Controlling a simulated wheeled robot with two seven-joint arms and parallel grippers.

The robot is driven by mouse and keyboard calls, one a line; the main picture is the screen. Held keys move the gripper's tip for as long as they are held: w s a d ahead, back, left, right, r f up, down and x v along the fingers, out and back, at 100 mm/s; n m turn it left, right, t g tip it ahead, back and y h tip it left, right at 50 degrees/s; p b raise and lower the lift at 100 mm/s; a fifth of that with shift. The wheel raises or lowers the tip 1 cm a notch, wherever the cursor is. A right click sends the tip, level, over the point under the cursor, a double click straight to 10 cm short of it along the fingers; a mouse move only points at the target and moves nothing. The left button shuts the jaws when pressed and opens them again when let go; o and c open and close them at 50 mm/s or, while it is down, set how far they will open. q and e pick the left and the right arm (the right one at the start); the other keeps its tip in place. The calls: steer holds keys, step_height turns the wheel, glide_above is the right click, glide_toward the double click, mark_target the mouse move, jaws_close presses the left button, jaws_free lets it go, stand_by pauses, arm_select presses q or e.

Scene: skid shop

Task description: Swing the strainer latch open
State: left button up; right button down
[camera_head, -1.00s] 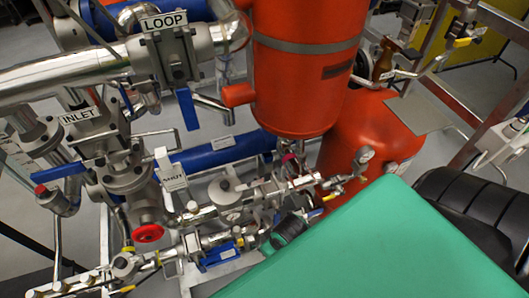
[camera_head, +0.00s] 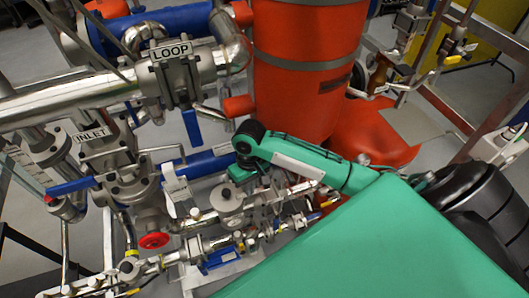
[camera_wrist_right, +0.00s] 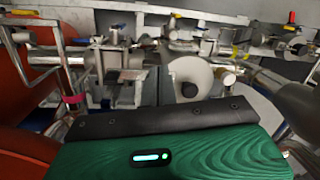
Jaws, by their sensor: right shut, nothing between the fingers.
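The strainer seems to be the silver round-capped body (camera_head: 230,201) in the pipework low centre of the head view. My right gripper (camera_head: 240,176) hangs from my green arm just above and behind the round cap in the head view. In the right wrist view my gripper's grey fingers (camera_wrist_right: 126,92) are together and empty, left of the disc. Whether they touch anything is unclear. My left gripper is not in view.
An orange tank (camera_head: 306,75) stands behind my right arm. A red knob (camera_head: 154,240) and a blue lever (camera_head: 190,126) stick out nearby. Room between the pipes is tight.

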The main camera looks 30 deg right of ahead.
steer(key=w+d+r+m+g, duration=0.1)
steer(key=w+d+r+m, duration=0.2)
steer(key=w+d+r, duration=0.2)
steer(key=w+d, duration=0.1)
steer(key=d, duration=0.2)
steer(key=shift+d+r+g+h, duration=0.3)
steer(key=shift+r+h, duration=0.1)
steer(key=shift+f, duration=0.1)
steer(key=b+x, duration=1)
steer(key=b, duration=0.1)
steer(key=shift+b, duration=0.35)
